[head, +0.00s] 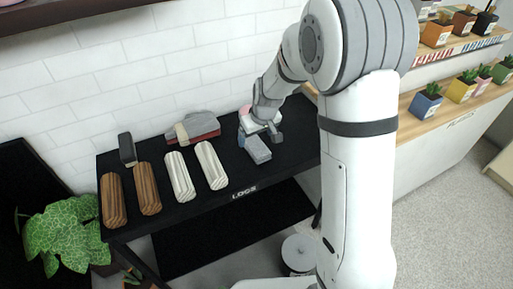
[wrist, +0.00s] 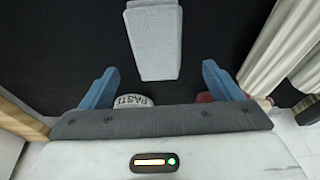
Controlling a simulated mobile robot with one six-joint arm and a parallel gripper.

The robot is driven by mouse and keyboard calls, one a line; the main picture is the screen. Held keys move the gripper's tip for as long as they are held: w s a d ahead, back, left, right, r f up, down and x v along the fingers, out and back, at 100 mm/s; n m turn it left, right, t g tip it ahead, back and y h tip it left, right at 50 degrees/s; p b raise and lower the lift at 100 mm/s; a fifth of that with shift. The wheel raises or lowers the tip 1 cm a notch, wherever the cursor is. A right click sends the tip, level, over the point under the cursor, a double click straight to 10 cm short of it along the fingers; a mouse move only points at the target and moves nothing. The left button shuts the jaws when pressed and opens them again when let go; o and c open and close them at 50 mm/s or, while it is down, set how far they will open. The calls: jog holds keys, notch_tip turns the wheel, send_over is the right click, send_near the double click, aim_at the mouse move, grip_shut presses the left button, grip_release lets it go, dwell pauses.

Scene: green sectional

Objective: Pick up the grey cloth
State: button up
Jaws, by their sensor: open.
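The grey cloth (head: 257,149) is a light grey, folded, block-like piece lying on the black table, right of the row of logs. It also shows in the wrist view (wrist: 155,42) at the top centre, with its near end roughly between the fingertips in the picture. My gripper (head: 258,132) is at the cloth's far end in the head view. In the wrist view my gripper (wrist: 160,68) has its two blue fingers wide apart, one on each side of the cloth's line, with nothing held. I cannot tell its height above the cloth.
Two brown logs (head: 148,188) and two cream logs (head: 180,177) lie left of the cloth. A dark block (head: 127,149) and a grey-and-red piece (head: 199,126) are behind them. A round white lettered item (wrist: 132,101) is by the left finger. A white tiled wall (head: 110,75) stands behind.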

aim_at(257, 146)
notch_tip(257, 146, down, 4)
jog(key=shift+d, duration=0.15)
jog(key=shift+w+f, duration=0.25)
jog(key=shift+f, duration=0.25)
jog(key=shift+c, duration=0.5)
jog(key=c, duration=1)
notch_tip(257, 146, up, 10)
jog(key=shift+r+p, duration=0.1)
jog(key=shift+p, duration=0.3)
